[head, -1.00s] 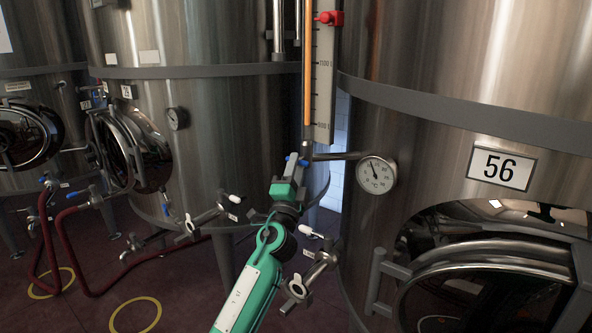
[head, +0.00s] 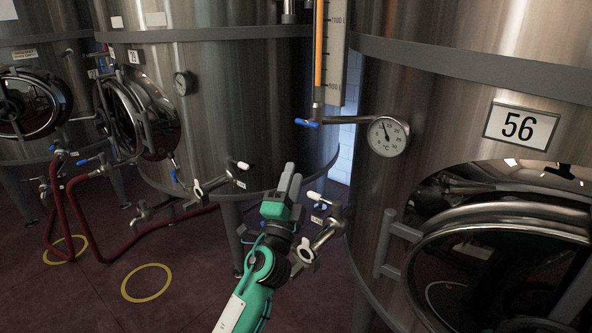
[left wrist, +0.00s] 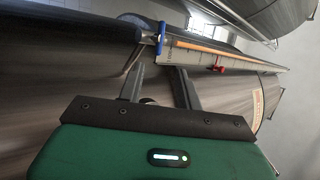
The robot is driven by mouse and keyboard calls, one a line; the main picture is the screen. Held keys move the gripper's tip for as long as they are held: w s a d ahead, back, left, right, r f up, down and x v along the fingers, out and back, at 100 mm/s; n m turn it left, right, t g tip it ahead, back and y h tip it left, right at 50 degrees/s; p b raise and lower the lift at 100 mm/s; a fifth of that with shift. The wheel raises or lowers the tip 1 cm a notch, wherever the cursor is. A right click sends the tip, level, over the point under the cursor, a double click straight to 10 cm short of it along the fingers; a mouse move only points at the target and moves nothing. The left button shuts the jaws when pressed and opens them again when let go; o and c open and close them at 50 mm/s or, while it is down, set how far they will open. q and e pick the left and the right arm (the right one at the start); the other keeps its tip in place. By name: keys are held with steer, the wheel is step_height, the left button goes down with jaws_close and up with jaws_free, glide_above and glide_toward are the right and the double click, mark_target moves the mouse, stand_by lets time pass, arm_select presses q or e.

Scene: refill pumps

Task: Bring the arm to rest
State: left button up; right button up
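My left arm, green and dark grey, reaches up from the bottom middle of the head view. Its gripper (head: 292,170) points upward in front of the tanks, below and apart from the blue-handled valve (head: 306,122) at the foot of the level gauge. In the left wrist view, the two grey fingers (left wrist: 158,72) stand apart with nothing between them. The blue valve handle also shows beyond them in that view (left wrist: 160,38). My right gripper is not in view.
Tank 56, with its number plate (head: 521,126), dial thermometer (head: 388,136) and round hatch, fills the right. Sample valves with white handles (head: 243,166) stick out near my arm. A red hose (head: 150,230) lies at left. Floor with yellow rings (head: 147,283) is open at lower left.

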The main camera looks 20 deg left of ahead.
arm_select(q)
steer(key=shift+s, duration=0.15)
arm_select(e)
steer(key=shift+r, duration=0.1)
